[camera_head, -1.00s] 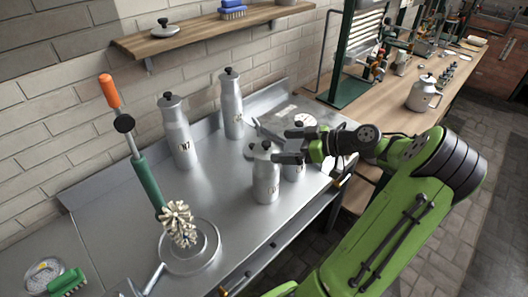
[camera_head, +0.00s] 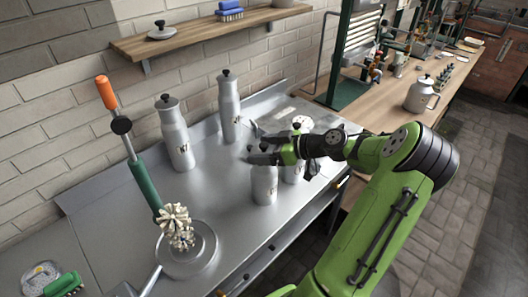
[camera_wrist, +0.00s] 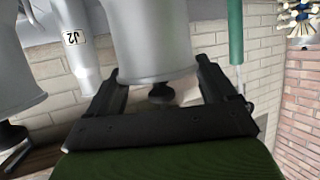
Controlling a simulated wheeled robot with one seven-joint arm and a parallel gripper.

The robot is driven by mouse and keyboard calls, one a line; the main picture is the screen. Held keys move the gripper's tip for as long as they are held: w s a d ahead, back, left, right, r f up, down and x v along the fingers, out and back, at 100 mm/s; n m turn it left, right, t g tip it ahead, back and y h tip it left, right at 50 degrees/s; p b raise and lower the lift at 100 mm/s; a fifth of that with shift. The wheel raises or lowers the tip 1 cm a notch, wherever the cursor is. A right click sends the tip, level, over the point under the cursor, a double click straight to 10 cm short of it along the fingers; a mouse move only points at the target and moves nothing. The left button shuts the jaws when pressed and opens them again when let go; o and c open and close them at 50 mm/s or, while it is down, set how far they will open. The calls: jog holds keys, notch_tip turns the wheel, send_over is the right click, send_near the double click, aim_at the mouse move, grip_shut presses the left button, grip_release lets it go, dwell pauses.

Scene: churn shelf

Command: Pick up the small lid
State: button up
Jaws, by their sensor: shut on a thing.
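My gripper (camera_head: 264,153) is at the top of the front grey metal can (camera_head: 264,187) on the steel bench, with a finger on either side. It is shut on the can's small lid, which the fingers and hand mostly hide in the head view. In the wrist view, which is upside down, the small lid's black knob (camera_wrist: 161,93) shows between the fingers, under the can's grey body (camera_wrist: 152,40). The lid seems seated on the can; I cannot see a gap.
Two taller grey bottles (camera_head: 176,140) (camera_head: 229,108) stand behind to the left. Another can (camera_head: 292,172) is close on the right, partly hidden by my gripper. A different knobbed lid (camera_head: 161,32) lies on the wall shelf.

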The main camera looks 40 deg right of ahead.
aim_at(264, 144)
notch_tip(264, 144, up, 10)
jog(key=shift+r+p, duration=0.1)
jog(key=shift+p, duration=0.9)
